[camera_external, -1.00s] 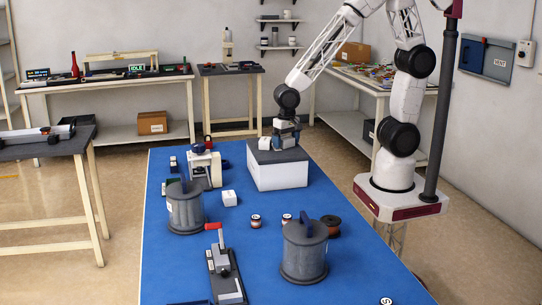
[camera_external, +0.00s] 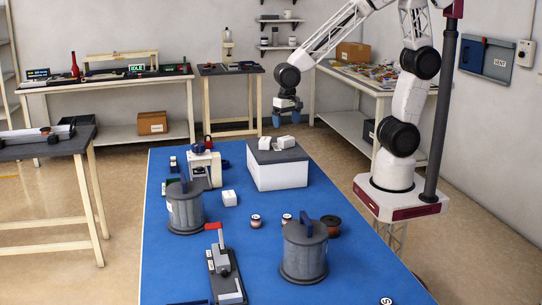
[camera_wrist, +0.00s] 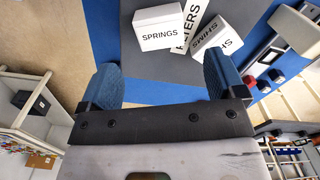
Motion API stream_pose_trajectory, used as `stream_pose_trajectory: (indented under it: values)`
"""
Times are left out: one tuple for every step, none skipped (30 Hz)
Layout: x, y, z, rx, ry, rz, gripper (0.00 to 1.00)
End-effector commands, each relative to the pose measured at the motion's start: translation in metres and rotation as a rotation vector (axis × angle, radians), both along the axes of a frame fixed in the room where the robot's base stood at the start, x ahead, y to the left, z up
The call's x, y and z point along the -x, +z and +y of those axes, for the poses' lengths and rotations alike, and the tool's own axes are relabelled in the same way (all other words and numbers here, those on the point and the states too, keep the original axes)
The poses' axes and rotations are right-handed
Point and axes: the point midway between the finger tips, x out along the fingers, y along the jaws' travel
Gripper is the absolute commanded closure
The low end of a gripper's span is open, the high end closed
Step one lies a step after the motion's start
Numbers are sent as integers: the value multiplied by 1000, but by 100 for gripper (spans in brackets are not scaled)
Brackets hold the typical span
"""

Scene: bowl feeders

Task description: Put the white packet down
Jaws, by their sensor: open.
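My gripper (camera_external: 286,117) hangs open and empty above the grey-topped white block (camera_external: 277,176). In the wrist view its two blue fingers (camera_wrist: 160,80) are wide apart with nothing between them. White packets lie on the grey top: one marked SPRINGS (camera_wrist: 159,30), one marked SHIMS (camera_wrist: 217,34), and one ending in "LTERS" (camera_wrist: 191,31) between them. In the external view they show as a left white piece (camera_external: 265,143) and a right one (camera_external: 286,141). The packets are close together, apart from my fingers. Which one the task means, I cannot tell.
On the blue table (camera_external: 190,270) stand two grey lidded canisters, the left (camera_external: 186,208) and the front one (camera_external: 304,252). A small white cube (camera_external: 229,198), a cream machine (camera_external: 206,168), spools (camera_external: 256,221) and a red-handled clamp device (camera_external: 224,270) are also there.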

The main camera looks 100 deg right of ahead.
Motion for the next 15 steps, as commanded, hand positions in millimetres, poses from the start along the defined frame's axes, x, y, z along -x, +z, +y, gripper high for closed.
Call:
stream_pose_trajectory:
  values:
    - [-1,8,0,0,0,-2,11]
    - [-1,12,0,0,0,-2,11]
    - [0,17,0,1,0,-1,11]
    - [0,21,0,1,0,-1,11]
    - [0,24,0,0,0,-2,11]
    - [0,28,0,0,0,-2,11]
    - [0,30,0,1,0,-1,11]
    - [0,32,0,0,0,-1,11]
    - [0,34,0,0,0,0,11]
    - [0,36,0,0,0,0,11]
    - [0,37,0,0,0,0,11]
    - [0,38,0,0,0,0,11]
    - [0,38,0,0,0,0,11]
    - [0,39,0,0,0,0,11]
    - [0,39,0,0,0,0,11]
